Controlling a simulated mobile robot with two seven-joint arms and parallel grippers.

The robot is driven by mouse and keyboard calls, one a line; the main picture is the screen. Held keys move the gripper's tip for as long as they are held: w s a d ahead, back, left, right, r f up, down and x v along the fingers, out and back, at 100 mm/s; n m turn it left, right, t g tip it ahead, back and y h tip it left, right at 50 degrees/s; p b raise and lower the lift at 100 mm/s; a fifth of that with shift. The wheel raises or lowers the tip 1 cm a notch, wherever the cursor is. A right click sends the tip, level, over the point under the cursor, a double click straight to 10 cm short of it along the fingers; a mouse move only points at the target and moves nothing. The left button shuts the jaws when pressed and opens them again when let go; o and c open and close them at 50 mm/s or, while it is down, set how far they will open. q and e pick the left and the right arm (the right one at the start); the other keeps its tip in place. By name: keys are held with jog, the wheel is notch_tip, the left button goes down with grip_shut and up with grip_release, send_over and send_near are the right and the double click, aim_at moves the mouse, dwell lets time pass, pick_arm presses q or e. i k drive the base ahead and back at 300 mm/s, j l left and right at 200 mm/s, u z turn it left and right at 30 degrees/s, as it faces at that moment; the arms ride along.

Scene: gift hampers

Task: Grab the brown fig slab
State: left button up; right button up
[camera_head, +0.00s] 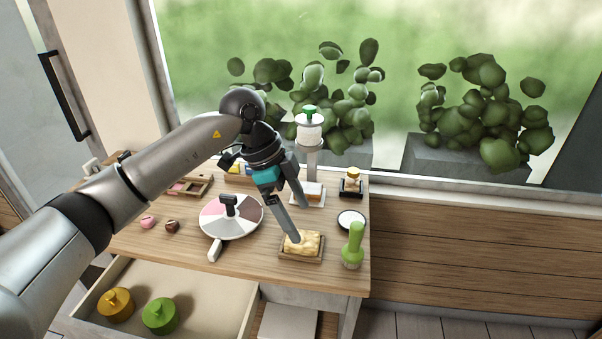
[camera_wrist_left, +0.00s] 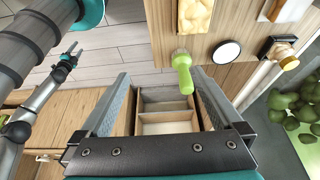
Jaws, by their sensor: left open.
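My left gripper (camera_head: 299,222) is open and empty above the right part of the table; one fingertip is close to a pale yellow slab (camera_head: 302,245) in a shallow tray, but I cannot tell if they touch. The wrist view shows this slab (camera_wrist_left: 195,14) beyond the open fingers (camera_wrist_left: 163,103).
A green brush (camera_head: 352,248) and white disc (camera_head: 351,219) stand to the right. A round segmented board (camera_head: 231,217) lies left of the tray. Pink and brown pieces (camera_head: 160,225) lie at the left. The open drawer (camera_head: 215,302) holds yellow and green lidded pots.

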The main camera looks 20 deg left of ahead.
aim_at(314, 191)
jog(key=i+j, duration=0.75)
